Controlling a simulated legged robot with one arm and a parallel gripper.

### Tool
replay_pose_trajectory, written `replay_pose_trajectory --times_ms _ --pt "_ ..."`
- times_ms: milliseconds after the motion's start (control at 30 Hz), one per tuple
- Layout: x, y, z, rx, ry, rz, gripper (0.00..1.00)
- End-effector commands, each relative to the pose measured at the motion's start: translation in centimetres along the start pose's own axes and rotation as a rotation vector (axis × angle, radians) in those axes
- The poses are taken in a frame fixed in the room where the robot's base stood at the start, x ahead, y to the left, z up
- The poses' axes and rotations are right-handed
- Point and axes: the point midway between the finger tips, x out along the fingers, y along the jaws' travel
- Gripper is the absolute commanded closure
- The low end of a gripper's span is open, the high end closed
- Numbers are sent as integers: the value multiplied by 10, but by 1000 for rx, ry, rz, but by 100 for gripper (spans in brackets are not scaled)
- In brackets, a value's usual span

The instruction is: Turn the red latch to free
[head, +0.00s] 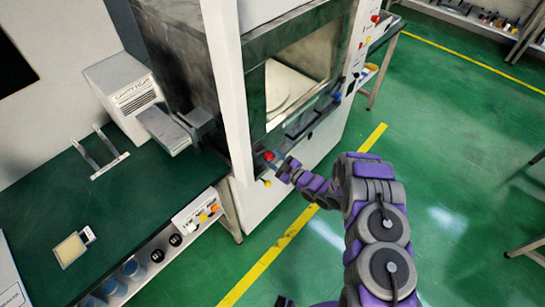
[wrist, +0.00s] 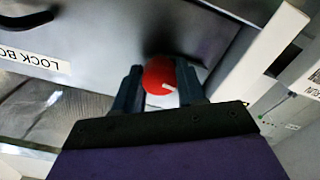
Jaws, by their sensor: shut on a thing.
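The red latch (wrist: 159,76) is a round red knob with a small white mark, on a grey metal panel in the wrist view. My gripper (wrist: 158,86) is shut on it, with one dark finger on each side. In the head view the red latch (head: 269,156) sits at the lower left of the microwave generator's front (head: 258,125), just beyond my gripper (head: 276,162). The fingers hide the sides of the knob.
A white upright post (head: 228,90) stands just left of the latch. A yellow knob (head: 267,183) sits below it and a blue knob (head: 336,96) to its upper right. A green-topped bench (head: 150,205) is at left. Green floor (head: 450,130) is open at right.

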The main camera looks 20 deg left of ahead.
Motion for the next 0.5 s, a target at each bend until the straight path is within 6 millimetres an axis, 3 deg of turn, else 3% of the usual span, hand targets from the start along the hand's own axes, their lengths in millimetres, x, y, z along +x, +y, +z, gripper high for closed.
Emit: replay_pose_trajectory --times_ms 500 --pt "-1 -3 3 -490 -1 -3 90"
